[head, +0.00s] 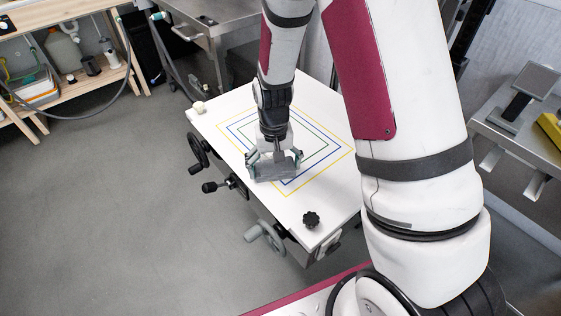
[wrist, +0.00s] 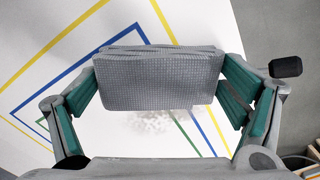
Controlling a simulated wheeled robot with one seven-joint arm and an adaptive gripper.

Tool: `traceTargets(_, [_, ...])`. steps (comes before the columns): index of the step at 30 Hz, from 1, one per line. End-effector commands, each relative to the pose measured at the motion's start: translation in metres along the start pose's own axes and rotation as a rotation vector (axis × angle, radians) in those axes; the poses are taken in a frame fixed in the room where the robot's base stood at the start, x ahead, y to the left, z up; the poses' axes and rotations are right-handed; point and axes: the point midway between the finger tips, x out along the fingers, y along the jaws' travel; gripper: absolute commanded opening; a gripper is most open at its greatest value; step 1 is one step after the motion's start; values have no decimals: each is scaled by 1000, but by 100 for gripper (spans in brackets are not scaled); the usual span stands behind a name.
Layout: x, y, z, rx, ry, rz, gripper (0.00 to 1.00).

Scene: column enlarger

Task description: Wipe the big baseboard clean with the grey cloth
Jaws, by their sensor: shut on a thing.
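The big baseboard (head: 290,207) is a white panel printed with nested yellow, blue and green rectangles, on a stand with handwheels. My gripper (head: 273,160) is over its left middle part, pointing down. It is shut on the grey cloth (head: 277,172), a folded, waffle-textured pad that shows between the fingers in the wrist view (wrist: 160,82). The cloth is at or just above the board; I cannot tell whether it touches. In the wrist view a grey speckled patch of dirt (wrist: 150,122) shows on the board beside the cloth, partly hidden by it.
A black knob (head: 311,219) stands on the board's near corner, and a small cream knob (head: 198,107) on its far left corner. Handwheels (head: 198,152) stick out from the left side. A steel bench (head: 520,135) is at the right. The floor at left is clear.

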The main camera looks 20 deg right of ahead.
Motion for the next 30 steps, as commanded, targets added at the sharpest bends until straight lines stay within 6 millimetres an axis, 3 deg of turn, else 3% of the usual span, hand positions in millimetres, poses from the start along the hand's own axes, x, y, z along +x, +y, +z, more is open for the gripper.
traceTargets(6, [0, -13, 8, -2, 0, 0, 69])
traceTargets(23, [0, -15, 9, 0, 1, 0, 69])
traceTargets(30, [0, -29, 17, -3, -1, 1, 69])
